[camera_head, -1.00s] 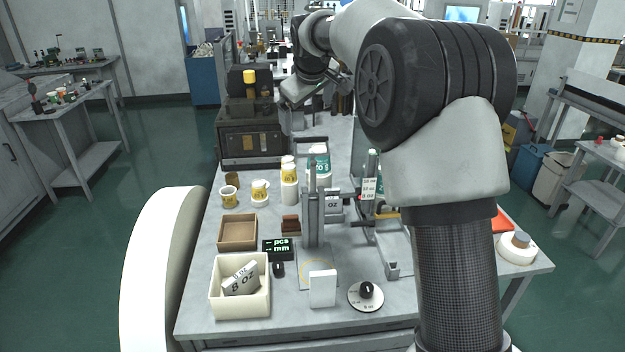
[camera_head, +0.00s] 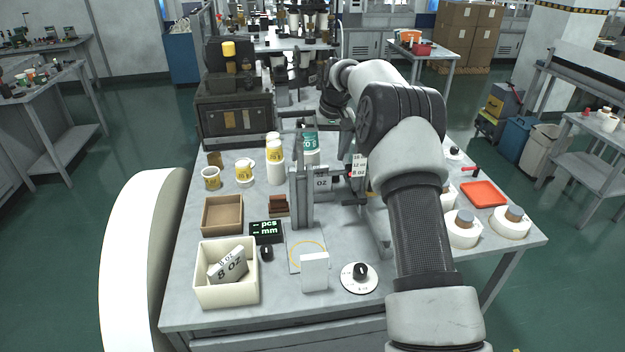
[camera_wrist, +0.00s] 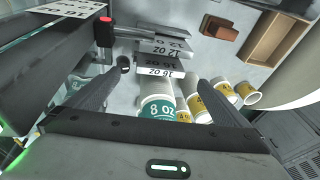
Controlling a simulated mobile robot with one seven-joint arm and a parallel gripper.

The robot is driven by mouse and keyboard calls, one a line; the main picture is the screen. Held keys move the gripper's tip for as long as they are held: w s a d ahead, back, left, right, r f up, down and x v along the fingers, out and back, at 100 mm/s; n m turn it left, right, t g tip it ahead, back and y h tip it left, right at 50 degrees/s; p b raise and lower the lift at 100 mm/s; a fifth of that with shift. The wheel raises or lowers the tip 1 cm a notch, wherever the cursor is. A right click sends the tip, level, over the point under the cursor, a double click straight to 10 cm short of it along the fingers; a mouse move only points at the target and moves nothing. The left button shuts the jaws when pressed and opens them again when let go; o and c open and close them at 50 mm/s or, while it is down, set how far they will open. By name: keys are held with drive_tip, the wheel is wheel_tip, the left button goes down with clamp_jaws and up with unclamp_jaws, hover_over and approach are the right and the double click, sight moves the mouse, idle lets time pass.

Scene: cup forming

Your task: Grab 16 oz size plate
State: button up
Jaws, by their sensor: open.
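In the wrist view a plate marked 16 OZ (camera_wrist: 156,71) shows its pale edge nearest to me, with a grey plate marked 12 OZ (camera_wrist: 166,47) and another grey plate beyond it. My gripper (camera_wrist: 159,77) is open, its two dark fingers spread on either side of the 16 OZ plate's label in the picture. I see no contact. In the head view a grey plate with OZ lettering (camera_head: 322,182) stands by the metal upright; its number is unclear.
A white cup stack with a teal 8 OZ label (camera_wrist: 160,108) stands close between the fingers in the wrist view. Yellow-labelled cups (camera_wrist: 194,104) are beside it. A red-knobbed post (camera_wrist: 105,30) is at left. A cream bin (camera_head: 226,292) holds an 8 OZ block.

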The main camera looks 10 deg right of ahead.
drive_tip(key=p+x, duration=0.1)
drive_tip(key=x, duration=0.6)
drive_tip(key=shift+w+f, duration=0.1)
drive_tip(key=shift+f, duration=0.15)
drive_tip(key=shift+c, duration=0.4)
drive_tip(key=c, duration=1)
